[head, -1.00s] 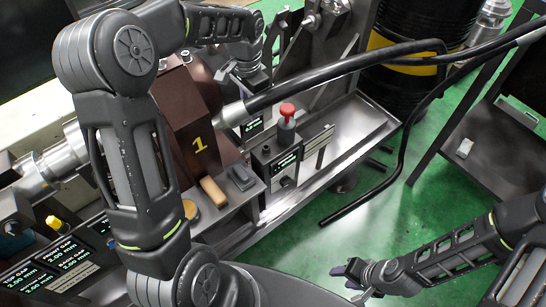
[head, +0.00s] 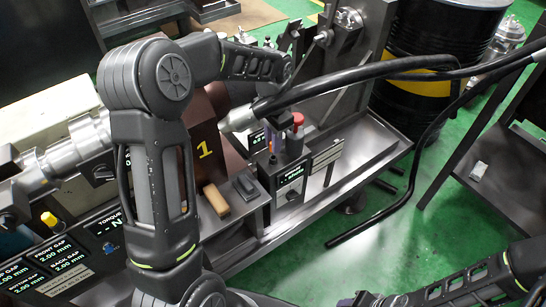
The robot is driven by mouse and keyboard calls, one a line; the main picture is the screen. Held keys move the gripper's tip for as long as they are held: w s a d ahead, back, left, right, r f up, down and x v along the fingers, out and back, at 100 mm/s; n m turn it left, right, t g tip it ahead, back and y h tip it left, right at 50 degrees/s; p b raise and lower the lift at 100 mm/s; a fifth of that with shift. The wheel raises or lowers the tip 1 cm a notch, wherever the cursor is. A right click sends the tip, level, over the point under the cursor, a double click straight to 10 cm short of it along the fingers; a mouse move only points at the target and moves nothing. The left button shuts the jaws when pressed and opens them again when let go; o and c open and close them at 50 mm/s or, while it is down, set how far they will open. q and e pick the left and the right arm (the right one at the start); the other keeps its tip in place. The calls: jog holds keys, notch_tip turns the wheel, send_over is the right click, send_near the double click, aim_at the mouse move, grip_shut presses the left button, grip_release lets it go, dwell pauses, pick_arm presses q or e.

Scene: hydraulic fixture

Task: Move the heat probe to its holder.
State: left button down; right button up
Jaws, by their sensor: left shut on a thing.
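A red-topped piece with a dark grey body, which looks like the heat probe (head: 298,119), stands upright at a small dark box with a lit display (head: 290,178). My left gripper (head: 277,141) reaches down behind the thick black hose and is shut at the dark body under the red top. Its purple-blue fingertip shows left of that body, and the hose hides part of the wrist. I cannot make out which box or socket is the holder. My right gripper (head: 362,299) is at the bottom edge, partly cut off, with its jaws unclear.
The thick black hose (head: 345,75) crosses above the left wrist. A brown block marked 1 (head: 205,145) stands left of the display box. A black drum with a yellow band (head: 425,80) stands behind.

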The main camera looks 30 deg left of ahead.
pick_arm(q)
jog(key=shift+f+b, duration=1.05)
jog(key=shift+f, duration=0.55)
dwell(0.8)
jog(key=c, duration=1.3)
grip_release()
jog(key=shift+o, duration=0.2)
jog(key=shift+r, duration=0.1)
notch_tip(320, 180, up, 8)
jog(key=shift+f, duration=0.2)
jog(key=shift+s+f, duration=0.1)
